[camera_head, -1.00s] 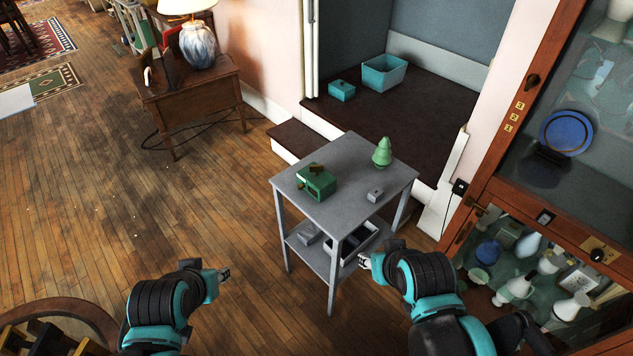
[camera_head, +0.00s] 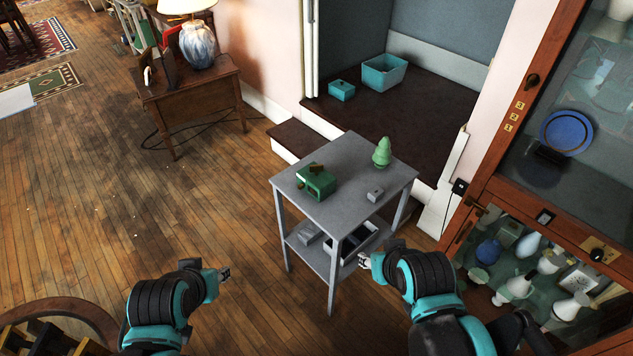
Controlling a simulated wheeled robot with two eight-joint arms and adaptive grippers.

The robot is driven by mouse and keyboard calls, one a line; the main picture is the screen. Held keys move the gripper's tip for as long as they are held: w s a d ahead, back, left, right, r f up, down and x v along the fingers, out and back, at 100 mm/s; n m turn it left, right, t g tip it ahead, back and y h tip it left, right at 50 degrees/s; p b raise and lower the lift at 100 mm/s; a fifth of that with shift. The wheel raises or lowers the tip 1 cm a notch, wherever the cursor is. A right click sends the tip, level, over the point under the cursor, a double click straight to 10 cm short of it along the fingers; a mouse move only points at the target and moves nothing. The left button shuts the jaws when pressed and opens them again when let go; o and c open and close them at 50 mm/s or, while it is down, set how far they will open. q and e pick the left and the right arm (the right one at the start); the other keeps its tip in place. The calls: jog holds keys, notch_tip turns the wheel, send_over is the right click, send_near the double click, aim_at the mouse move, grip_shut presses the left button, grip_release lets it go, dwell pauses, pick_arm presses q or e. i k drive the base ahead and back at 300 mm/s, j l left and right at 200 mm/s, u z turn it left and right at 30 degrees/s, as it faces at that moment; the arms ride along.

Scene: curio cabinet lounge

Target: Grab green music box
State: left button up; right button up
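The green music box (camera_head: 321,186) sits on the top of the grey two-tier cart (camera_head: 345,205), toward its left side. It is a small green box with a darker brownish part on top. My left gripper (camera_head: 225,274) is in front and to the left of the cart, apart from it and lower in the picture. My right gripper (camera_head: 364,261) is in front of the cart's lower part, at its front right. Both grippers are small in view, and the finger gap is hard to make out on each. Nothing shows held in either.
A green tree figure (camera_head: 382,153) and a small grey box (camera_head: 375,195) share the cart top. A glass-fronted cabinet (camera_head: 478,217) stands at the right. A wooden side table (camera_head: 190,95) with a lamp is at back left. The wood floor left of the cart is clear.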

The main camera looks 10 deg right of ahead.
aim_at(319, 187)
jog(key=z, duration=0.8)
jog(key=i+j+z, duration=0.15)
jog(key=j+z, duration=0.3)
jog(key=i+j+z, duration=0.1)
jog(key=j+z, duration=0.85)
jog(key=j, duration=0.05)
